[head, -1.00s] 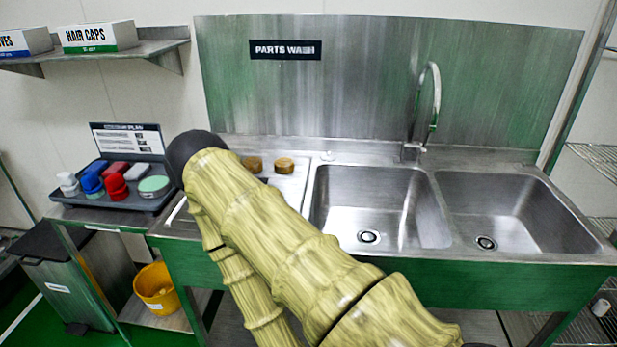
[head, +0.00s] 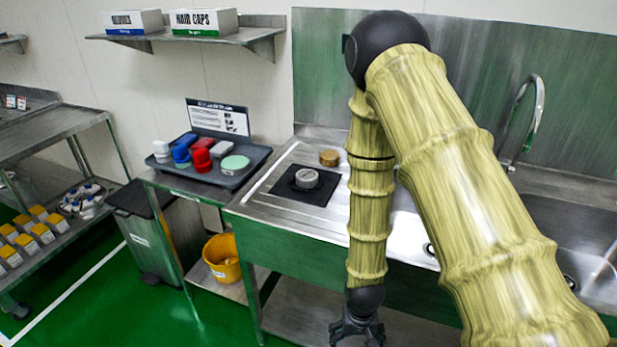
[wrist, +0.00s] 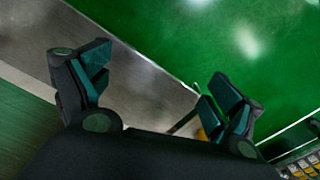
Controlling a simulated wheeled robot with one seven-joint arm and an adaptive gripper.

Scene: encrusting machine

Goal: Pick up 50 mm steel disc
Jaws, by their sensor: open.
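A grey round metal piece (head: 307,178), seemingly the steel disc, lies on a black square mat (head: 318,195) on the left drainboard of the sink bench in the head view. My gripper (head: 357,334) hangs low in front of the bench, below the worktop and right of the disc, apart from it. In the wrist view my gripper (wrist: 160,80) is open and empty, with green floor and a grey strip beyond its fingers. The disc does not show in the wrist view.
A brass-coloured round piece (head: 329,158) stands behind the mat. A dark tray (head: 237,178) of red, blue, white and green items is on the left. A yellow bucket (head: 222,258) sits on a low shelf. The sink's front edge (head: 300,240) lies between my gripper and the drainboard.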

